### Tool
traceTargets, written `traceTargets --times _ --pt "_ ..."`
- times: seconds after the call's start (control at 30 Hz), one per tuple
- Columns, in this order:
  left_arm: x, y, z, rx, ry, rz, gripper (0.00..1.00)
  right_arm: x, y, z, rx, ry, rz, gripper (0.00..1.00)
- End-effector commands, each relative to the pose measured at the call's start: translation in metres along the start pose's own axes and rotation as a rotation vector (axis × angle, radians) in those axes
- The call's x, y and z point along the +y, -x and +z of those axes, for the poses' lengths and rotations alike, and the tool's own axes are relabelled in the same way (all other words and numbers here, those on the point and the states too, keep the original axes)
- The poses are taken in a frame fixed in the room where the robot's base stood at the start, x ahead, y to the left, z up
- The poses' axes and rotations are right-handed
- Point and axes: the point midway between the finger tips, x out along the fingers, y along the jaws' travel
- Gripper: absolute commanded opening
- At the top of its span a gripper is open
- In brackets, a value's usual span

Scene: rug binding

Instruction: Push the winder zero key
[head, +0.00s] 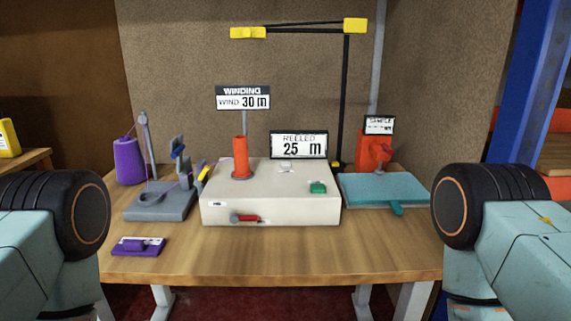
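The winder (270,200) is a cream box in the middle of the table. An orange-red spool (241,160) stands upright on its top left. A green key (317,187) sits on its top right, and a small pale key (286,164) lies near its back edge. I cannot read which is the zero key. A red-handled knob (245,218) is on the front face. The display (299,145) behind reads "REELED 25 m". My two arms show at the left and right edges, well apart from the winder. Neither gripper's fingers are visible.
A sign (243,98) reads "WIND 30 m". A grey stand (162,202) and purple cone (129,161) are left. A purple block (138,246) lies front left. A teal plate (383,188) is right. A black post (344,100) rises behind.

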Motion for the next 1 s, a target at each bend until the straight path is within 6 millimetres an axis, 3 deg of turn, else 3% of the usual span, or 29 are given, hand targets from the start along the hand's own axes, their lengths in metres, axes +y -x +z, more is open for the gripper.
traceTargets --times 0.27,1.0 --pt "0.0 0.0 0.0 0.0 0.0 0.0 0.4 0.0 0.0 0.0 0.0 0.0 0.0 0.0" --pt "0.0 0.0 0.0 0.0 0.0 0.0 0.4 0.0 0.0 0.0 0.0 0.0 0.0 0.0"
